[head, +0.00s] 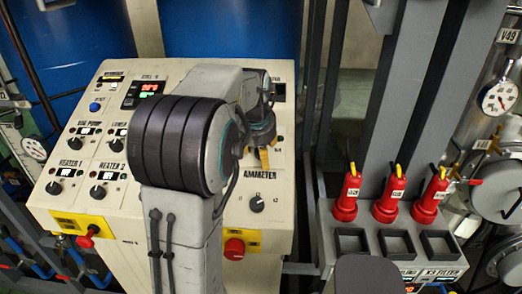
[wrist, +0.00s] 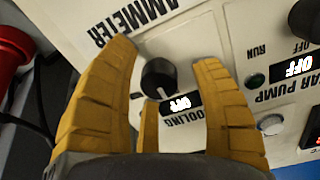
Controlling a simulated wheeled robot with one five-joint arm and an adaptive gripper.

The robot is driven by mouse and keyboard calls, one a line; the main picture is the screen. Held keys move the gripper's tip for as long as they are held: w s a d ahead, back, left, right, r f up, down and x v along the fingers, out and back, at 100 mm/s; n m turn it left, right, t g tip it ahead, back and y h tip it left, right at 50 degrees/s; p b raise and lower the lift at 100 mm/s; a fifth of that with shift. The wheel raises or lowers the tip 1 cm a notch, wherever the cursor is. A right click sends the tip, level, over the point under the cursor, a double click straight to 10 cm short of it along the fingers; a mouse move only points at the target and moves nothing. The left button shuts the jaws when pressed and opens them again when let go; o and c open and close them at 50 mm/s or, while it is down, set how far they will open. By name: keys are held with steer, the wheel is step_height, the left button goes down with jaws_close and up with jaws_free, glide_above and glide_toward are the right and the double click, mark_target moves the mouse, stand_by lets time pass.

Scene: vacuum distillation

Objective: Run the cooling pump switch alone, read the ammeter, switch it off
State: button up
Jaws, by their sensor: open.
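The cooling switch is a round black knob (wrist: 160,78) on the cream panel. In the wrist view, where the panel lettering is upside down, a COOLING label (wrist: 182,119) and a lit OFF display (wrist: 182,104) are beside it. My gripper (wrist: 164,54) is open, its yellow fingers spread on either side of the knob. I cannot tell whether they touch it. In the head view my gripper (head: 264,158) is at the panel, and my arm hides the knob. The AMMETER label (wrist: 123,22) shows in the wrist view; its meter face is hidden.
Other panel knobs include heater 1 (head: 53,187), heater 2 (head: 97,191) and one below the ammeter label (head: 257,204). A red emergency-type button (head: 234,249) is low on the panel. Red bottles (head: 384,205) stand on a rack at right.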

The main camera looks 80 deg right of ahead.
steer(key=shift+o, duration=0.2)
jaws_close()
stand_by(0.4)
steer(key=shift+m+b, duration=0.3)
steer(key=shift+b, duration=0.05)
steer(key=shift+f+m+b, duration=0.15)
steer(key=shift+m+b, duration=0.4)
steer(key=shift+m, duration=0.05)
steer(key=m+b, duration=0.1)
steer(key=m, duration=0.1)
steer(key=shift+m, duration=0.3)
steer(key=m, duration=0.3)
steer(key=shift+m, duration=0.3)
steer(key=shift+m+y, duration=0.3)
steer(key=shift+m, duration=1.6)
